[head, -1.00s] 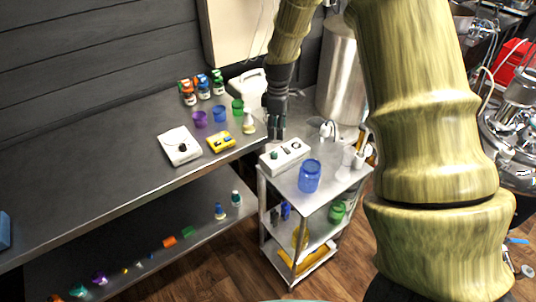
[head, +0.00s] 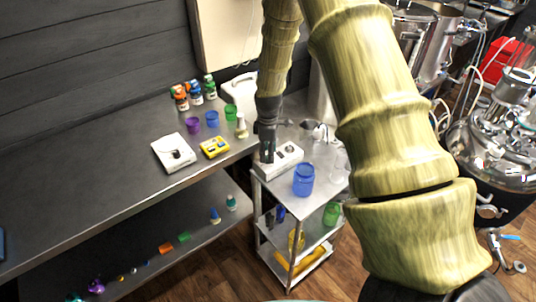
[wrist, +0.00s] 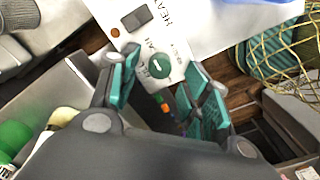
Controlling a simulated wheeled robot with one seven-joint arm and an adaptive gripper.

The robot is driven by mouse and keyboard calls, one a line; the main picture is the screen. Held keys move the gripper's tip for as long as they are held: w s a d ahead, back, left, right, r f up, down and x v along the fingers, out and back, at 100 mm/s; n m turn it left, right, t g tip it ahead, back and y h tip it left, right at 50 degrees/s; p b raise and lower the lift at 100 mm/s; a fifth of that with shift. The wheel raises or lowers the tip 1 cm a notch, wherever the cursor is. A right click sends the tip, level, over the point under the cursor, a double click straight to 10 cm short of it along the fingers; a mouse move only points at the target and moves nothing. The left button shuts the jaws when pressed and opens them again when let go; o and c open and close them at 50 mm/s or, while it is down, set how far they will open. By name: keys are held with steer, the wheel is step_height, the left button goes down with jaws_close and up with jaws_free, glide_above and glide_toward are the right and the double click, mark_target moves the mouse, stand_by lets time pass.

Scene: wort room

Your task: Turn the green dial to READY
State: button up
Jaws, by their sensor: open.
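The green dial (wrist: 157,70) sits on the white control box (wrist: 178,40), with a short white mark across its face. Printed letters surround it, but my fingers hide parts of the words and I cannot tell which label the mark points at. My gripper (wrist: 160,64) is open, with one teal-padded finger on either side of the dial in the wrist view. I cannot tell whether the fingers touch it. In the head view my gripper (head: 267,152) points down over the left part of the white box (head: 284,165) and hides the dial.
The box stands on a metal cart (head: 318,202) beside a blue jar (head: 304,180). The workbench (head: 120,170) at left holds a white device (head: 173,152), a yellow device (head: 214,147), cups and bottles. A grey rocker switch (wrist: 136,18) is near the dial.

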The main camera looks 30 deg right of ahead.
steer(key=shift+f+p, duration=0.3)
steer(key=shift+f, duration=0.95)
jaws_close()
